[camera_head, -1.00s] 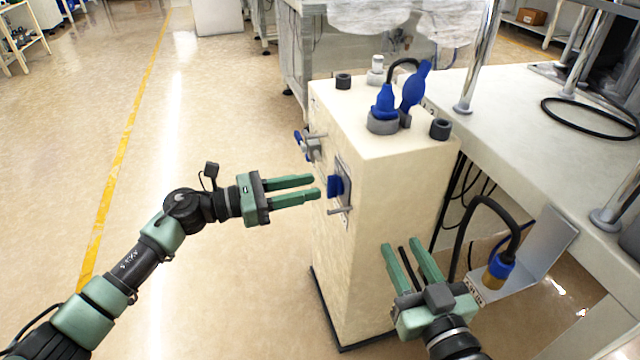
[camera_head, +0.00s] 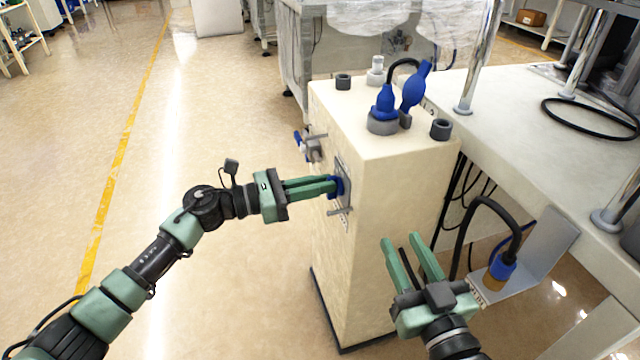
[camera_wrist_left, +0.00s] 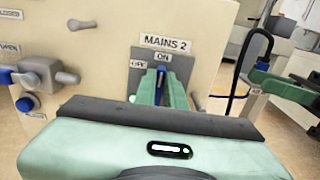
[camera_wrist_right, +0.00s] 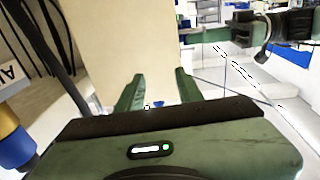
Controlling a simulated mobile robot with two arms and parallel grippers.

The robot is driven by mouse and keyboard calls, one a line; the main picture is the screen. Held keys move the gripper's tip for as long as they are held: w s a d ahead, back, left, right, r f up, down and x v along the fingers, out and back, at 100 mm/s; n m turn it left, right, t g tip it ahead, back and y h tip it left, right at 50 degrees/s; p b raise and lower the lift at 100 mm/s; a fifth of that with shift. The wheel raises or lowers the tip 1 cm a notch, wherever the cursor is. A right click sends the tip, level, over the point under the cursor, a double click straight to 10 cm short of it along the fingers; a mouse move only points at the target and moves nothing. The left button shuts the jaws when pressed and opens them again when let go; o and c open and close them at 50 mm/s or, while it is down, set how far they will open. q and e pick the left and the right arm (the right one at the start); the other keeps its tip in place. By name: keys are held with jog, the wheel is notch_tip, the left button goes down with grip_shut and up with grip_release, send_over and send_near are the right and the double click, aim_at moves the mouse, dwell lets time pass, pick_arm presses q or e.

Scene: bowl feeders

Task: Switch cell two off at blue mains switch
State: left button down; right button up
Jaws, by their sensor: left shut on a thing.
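The blue mains switch (camera_head: 338,186) sits on a grey plate on the left face of the cream cabinet (camera_head: 400,220). In the left wrist view the plate reads MAINS 2 (camera_wrist_left: 165,43), with ON above the blue switch handle (camera_wrist_left: 161,74) and OFF to its left. My left gripper (camera_head: 330,187) is shut on the blue switch; the fingers hide most of it. Its handle looks upright, towards ON. My right gripper (camera_head: 401,238) is open and empty in front of the cabinet; it shows in the right wrist view (camera_wrist_right: 157,88).
A valve with a blue part (camera_head: 309,146) is on the same face, and a grey peg (camera_head: 341,211) sticks out below the switch plate. Blue plugs (camera_head: 384,102) stand on the cabinet top. A bracket with a blue connector (camera_head: 501,268) is at the right. The floor at left is clear.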

pick_arm(q)
jog(key=shift+w+a+f+n+p, duration=0.1)
jog(key=shift+w+f+n+p, duration=0.15)
jog(key=shift+n+p, duration=2)
jog(key=shift+w+a+f+n+p, duration=0.15)
jog(key=shift+n+p, duration=0.4)
jog(key=shift+n, duration=3.25)
jog(key=shift+w+f+n+p, duration=0.3)
jog(key=shift+n+p, duration=1.1)
jog(key=shift+n, duration=1.65)
pick_arm(e)
jog(key=s+d+f+g+h, duration=0.2)
jog(key=s+d+f+g, duration=0.1)
jog(key=s+f+g, duration=0.4)
jog(key=s+d+f+g+h, duration=0.2)
jog(key=s+d+f+g, duration=0.2)
jog(key=s+f+g, duration=0.3)
jog(key=shift+s+f+m+g, duration=0.35)
jog(key=shift+s+f, duration=0.85)
jog(key=shift+f, duration=1.45)
pick_arm(q)
jog(key=c, duration=1.5)
grip_release()
jog(key=shift+a, duration=0.15)
